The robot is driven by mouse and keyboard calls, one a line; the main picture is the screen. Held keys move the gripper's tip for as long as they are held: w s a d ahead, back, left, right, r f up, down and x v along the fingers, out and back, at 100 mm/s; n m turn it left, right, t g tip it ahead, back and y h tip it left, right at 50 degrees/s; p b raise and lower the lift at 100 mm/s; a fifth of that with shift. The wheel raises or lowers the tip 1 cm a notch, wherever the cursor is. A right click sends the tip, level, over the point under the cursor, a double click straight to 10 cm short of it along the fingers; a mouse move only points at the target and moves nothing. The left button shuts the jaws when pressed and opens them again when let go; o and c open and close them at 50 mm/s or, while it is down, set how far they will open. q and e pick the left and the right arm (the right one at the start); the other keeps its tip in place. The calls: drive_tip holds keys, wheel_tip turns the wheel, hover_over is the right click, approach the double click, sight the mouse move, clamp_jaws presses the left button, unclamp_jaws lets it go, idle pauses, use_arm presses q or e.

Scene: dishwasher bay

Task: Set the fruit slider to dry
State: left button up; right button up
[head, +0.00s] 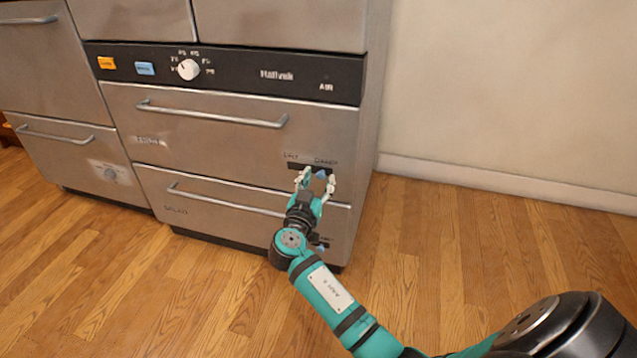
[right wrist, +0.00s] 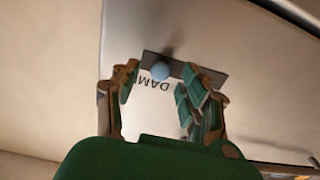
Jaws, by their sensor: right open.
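The upper drawer's slider has a dark track (head: 295,165) with a small blue knob (head: 321,174), under two small labels; the right one looks like "DAMP". I cannot read which drawer is fruit. My right gripper (head: 317,180) is open, with its fingers on either side of the knob. In the right wrist view, the same blue knob (right wrist: 160,71) sits between the fingertips (right wrist: 158,85), near the track's left end, by an upside-down label starting "DAM". I cannot tell whether the fingers touch it. My left gripper is not in view.
A second slider with a blue knob (head: 321,246) is on the lower drawer, partly behind my right arm. Long bar handles (head: 215,118) cross the drawers. A white dial (head: 188,69) and orange and blue buttons sit on the black panel above. Wooden floor (head: 480,260) is clear at right.

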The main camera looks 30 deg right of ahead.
drive_tip(key=shift+w+d, duration=0.25)
clamp_jaws()
idle(0.3)
